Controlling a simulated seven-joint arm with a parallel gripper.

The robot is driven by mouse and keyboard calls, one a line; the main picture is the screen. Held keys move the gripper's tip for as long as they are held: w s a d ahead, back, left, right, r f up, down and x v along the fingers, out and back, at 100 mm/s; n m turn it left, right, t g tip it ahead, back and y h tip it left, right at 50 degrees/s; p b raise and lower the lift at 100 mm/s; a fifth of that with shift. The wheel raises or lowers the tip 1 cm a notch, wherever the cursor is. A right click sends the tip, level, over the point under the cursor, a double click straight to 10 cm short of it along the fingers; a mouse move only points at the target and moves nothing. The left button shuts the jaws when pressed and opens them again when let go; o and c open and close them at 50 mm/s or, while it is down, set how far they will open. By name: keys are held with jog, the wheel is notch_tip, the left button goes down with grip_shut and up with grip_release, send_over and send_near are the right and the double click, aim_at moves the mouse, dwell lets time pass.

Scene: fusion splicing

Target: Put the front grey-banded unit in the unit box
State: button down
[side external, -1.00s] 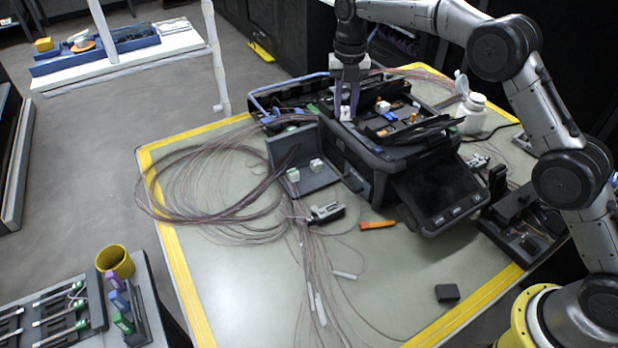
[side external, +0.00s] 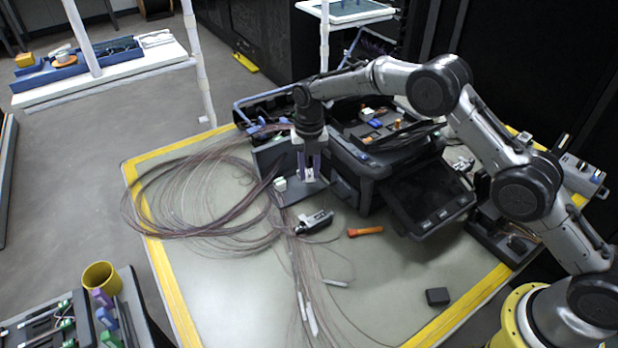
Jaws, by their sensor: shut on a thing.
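My gripper (side external: 309,179) points down over the black angled stand (side external: 286,201) in front of the splicer. Its purple-grey fingers are shut on a small pale unit (side external: 310,175), mostly hidden between the fingertips. I cannot tell whether this unit touches the stand. A second small white unit (side external: 280,184) sits on the stand just left of my fingers. Grey bands are too small to make out on either unit. I cannot tell for certain which container is the unit box.
The black splicer (side external: 385,165) stands right of my gripper, its screen facing front. Looped fibre cables (side external: 190,195) spread at left. A grey tool (side external: 314,222), an orange marker (side external: 365,231) and a small dark block (side external: 437,296) lie in front.

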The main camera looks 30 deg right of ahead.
aim_at(309, 174)
jog(key=shift+f, duration=1.35)
jog(key=shift+f, duration=0.2)
jog(key=c, duration=0.7)
grip_release()
jog(key=shift+o, duration=0.2)
jog(key=shift+r, duration=0.15)
notch_tip(309, 174, up, 12)
jog(key=shift+r, duration=0.1)
